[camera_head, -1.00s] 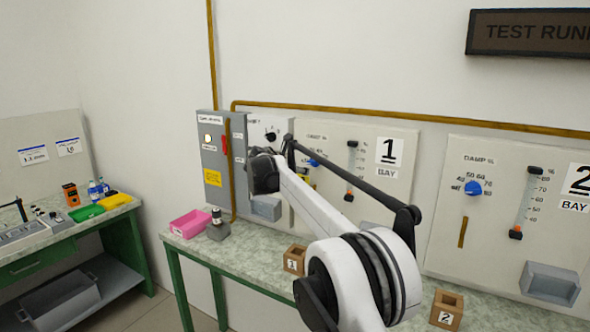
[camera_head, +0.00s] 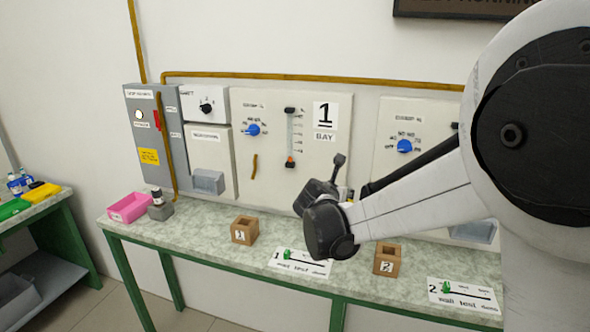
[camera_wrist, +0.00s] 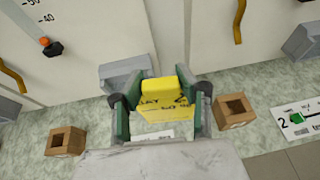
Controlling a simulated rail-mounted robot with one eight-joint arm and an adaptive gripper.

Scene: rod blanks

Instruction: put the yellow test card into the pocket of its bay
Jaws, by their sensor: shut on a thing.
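The yellow test card (camera_wrist: 165,105) is between the two fingers of my gripper (camera_wrist: 160,110) in the wrist view. My gripper is shut on it. Its black print is partly hidden; a "2" seems to show at its right. A grey wall pocket (camera_wrist: 122,72) is just beyond the card, up and left of it; the card overlaps its lower right in the picture, and contact cannot be told. This appears to be bay 1's pocket, hidden behind my gripper (camera_head: 338,180) in the head view. Bay 2's pocket (camera_head: 473,233) is partly covered by my arm.
Wooden block holder 1 (camera_head: 244,230) and holder 2 (camera_head: 387,260) stand on the bench on either side of my gripper. Printed cards 1 (camera_head: 300,264) and 2 (camera_head: 462,296) lie near the front edge. A pink tray (camera_head: 130,207) is at left. Another grey pocket (camera_head: 208,182) is left of bay 1.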

